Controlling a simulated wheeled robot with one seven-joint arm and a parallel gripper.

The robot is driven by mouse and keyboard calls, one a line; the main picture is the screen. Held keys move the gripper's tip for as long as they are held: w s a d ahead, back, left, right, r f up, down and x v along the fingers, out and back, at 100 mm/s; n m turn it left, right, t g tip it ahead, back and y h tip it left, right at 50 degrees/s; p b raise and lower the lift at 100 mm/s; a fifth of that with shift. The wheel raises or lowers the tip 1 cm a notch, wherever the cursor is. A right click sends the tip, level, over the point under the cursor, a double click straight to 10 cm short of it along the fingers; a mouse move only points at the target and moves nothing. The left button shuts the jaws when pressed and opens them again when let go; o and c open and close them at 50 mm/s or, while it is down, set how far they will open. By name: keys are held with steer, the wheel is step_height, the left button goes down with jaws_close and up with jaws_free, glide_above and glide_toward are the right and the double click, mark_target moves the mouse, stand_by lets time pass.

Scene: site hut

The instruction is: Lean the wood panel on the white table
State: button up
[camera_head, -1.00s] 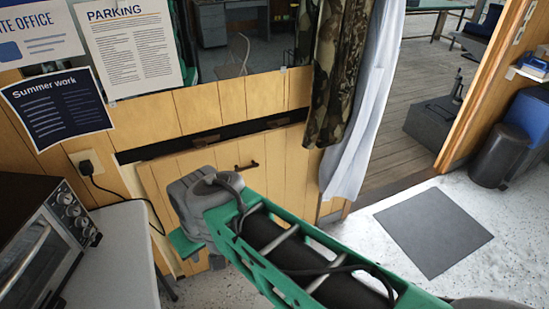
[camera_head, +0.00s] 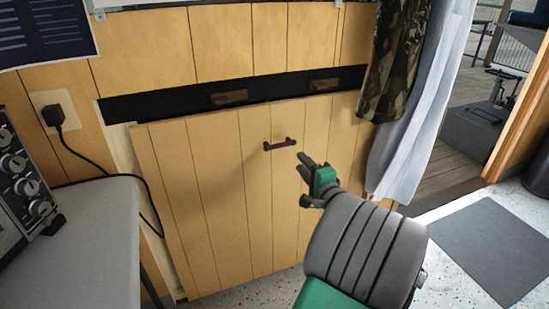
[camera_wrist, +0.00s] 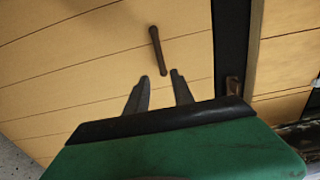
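The wood panel (camera_head: 215,205) stands upright against the wall below a dark gap, with vertical plank lines and a small dark handle (camera_head: 279,145) near its upper middle. In the wrist view the panel (camera_wrist: 90,60) fills the left and middle, and the handle (camera_wrist: 158,50) lies just beyond the fingertips. My gripper (camera_head: 303,178) is in front of the panel, below and right of the handle. In the wrist view my gripper (camera_wrist: 160,76) has its two fingers apart with nothing between them. The white table (camera_head: 85,235) stands at the left, partly out of view.
Curtains (camera_head: 425,100) hang at the right. A dark mat (camera_head: 495,245) lies on the speckled floor.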

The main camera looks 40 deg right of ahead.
mark_target(287, 144)
steer(key=p+x, duration=0.1)
steer(key=x, duration=1.1)
steer(key=shift+w+d+r, duration=0.1)
steer(key=shift+w, duration=0.1)
steer(key=shift+c, duration=0.2)
jaws_close()
stand_by(0.7)
steer(key=shift+r, duration=0.25)
